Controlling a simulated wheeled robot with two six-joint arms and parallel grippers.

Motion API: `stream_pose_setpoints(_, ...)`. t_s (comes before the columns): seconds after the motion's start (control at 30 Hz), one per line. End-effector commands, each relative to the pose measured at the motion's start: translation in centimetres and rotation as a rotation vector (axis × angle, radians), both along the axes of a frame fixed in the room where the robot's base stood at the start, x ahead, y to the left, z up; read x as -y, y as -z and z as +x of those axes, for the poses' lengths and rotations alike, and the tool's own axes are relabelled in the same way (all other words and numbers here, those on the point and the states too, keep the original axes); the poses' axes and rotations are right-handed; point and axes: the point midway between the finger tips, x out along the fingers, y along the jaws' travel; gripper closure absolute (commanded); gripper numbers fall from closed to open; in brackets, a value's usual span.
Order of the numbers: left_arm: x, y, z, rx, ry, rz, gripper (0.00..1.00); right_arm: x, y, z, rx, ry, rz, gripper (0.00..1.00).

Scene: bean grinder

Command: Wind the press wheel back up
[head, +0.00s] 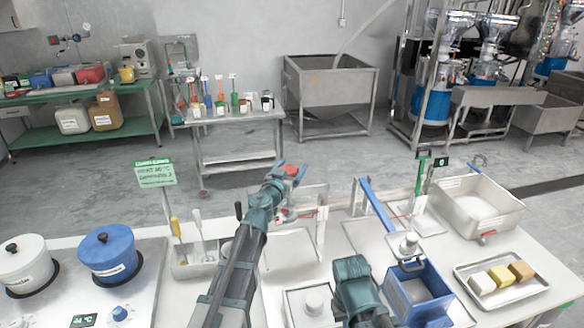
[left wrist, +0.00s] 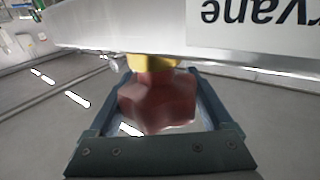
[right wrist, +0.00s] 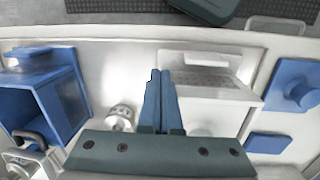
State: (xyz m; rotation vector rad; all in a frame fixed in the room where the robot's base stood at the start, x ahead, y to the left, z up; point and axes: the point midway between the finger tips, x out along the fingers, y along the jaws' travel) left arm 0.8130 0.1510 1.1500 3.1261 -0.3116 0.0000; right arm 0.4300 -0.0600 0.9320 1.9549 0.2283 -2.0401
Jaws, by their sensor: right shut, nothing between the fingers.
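The red press wheel (head: 291,170) is a lobed knob at the top of the pale press frame (head: 322,212), behind my left gripper in the head view. My left gripper (head: 278,170) reaches up to it. In the left wrist view the red wheel (left wrist: 158,103) sits between the spread fingers (left wrist: 158,95), with narrow gaps showing beside it. A yellow collar (left wrist: 153,62) adjoins the wheel, and a pale beam with upside-down lettering crosses above. My right gripper (right wrist: 162,78) is shut and empty over the table; its fingertips are hard to make out in the head view.
A blue open box (head: 432,281) stands right of my right arm. A tray of coloured blocks (head: 470,280) and a metal basin (head: 452,199) are farther right. A blue pot (head: 106,250) and a tool holder (head: 190,268) stand left of my left arm.

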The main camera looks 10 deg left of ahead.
Motion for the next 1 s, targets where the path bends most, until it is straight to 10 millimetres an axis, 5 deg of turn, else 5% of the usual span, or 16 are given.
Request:
stream_pose_setpoints(0.07,0.0,0.0,-0.01,0.0,0.0,0.0,0.32,0.0,0.0,0.0,0.0,0.0,0.0,1.0)
stream_pose_setpoints(0.3,0.0,0.0,-0.01,0.0,0.0,0.0,0.76,0.0,0.0,0.0,0.0,0.0,0.0,1.0)
stream_pose_setpoints(0.67,-0.06,0.0,-0.05,0.0,-0.072,0.0,0.76,0.0,0.0,0.0,0.0,0.0,0.0,1.0)
stream_pose_setpoints(1.0,-0.73,0.01,0.09,0.0,-0.349,0.0,0.76,0.0,0.0,0.0,0.0,0.0,0.0,1.0)
